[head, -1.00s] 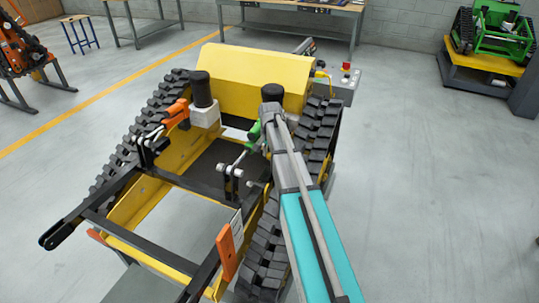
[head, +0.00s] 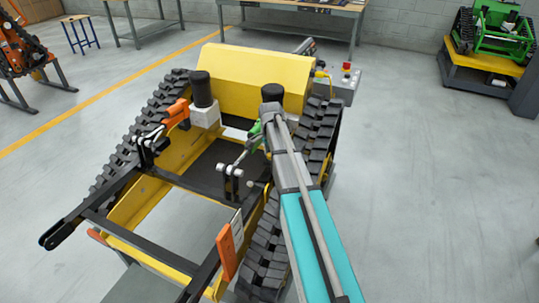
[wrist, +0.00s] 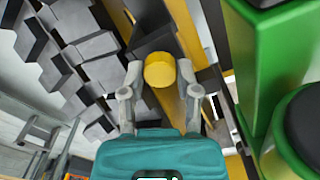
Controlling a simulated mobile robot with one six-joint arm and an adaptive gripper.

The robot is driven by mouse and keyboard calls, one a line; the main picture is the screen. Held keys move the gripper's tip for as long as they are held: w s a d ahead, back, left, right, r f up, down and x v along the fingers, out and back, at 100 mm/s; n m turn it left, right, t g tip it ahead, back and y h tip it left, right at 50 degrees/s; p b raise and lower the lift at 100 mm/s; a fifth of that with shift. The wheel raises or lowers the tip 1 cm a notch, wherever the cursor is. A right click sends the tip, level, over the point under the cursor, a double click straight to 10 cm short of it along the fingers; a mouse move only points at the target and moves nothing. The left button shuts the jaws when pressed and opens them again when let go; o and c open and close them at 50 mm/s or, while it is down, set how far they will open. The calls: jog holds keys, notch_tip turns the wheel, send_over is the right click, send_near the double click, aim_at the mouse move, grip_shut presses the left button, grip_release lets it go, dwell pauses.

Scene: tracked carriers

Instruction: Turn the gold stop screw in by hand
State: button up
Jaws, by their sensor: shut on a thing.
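In the wrist view, the gold stop screw (wrist: 160,70) shows as a round yellow-gold head between the two pale grey fingers of my gripper (wrist: 160,80). The fingers are shut on it, one on each side. The rest of the screw is hidden. In the head view, my grey and turquoise arm reaches over the right side of the yellow tracked carrier (head: 255,75). Its end is beside a green cylinder (head: 254,139) and near a black upright cylinder (head: 271,92). The screw cannot be made out there.
Black tracks (head: 262,255) run along both sides of the carrier, close to my arm. In the wrist view, a green part (wrist: 265,70) stands close to the right of my fingers. A grey control box (head: 343,88) with a red button is behind the carrier.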

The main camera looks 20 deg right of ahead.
jog(key=m, duration=0.3)
jog(key=shift+m, duration=0.3)
jog(key=m, duration=0.3)
jog(key=shift+m, duration=1.2)
jog(key=shift+m, duration=0.3)
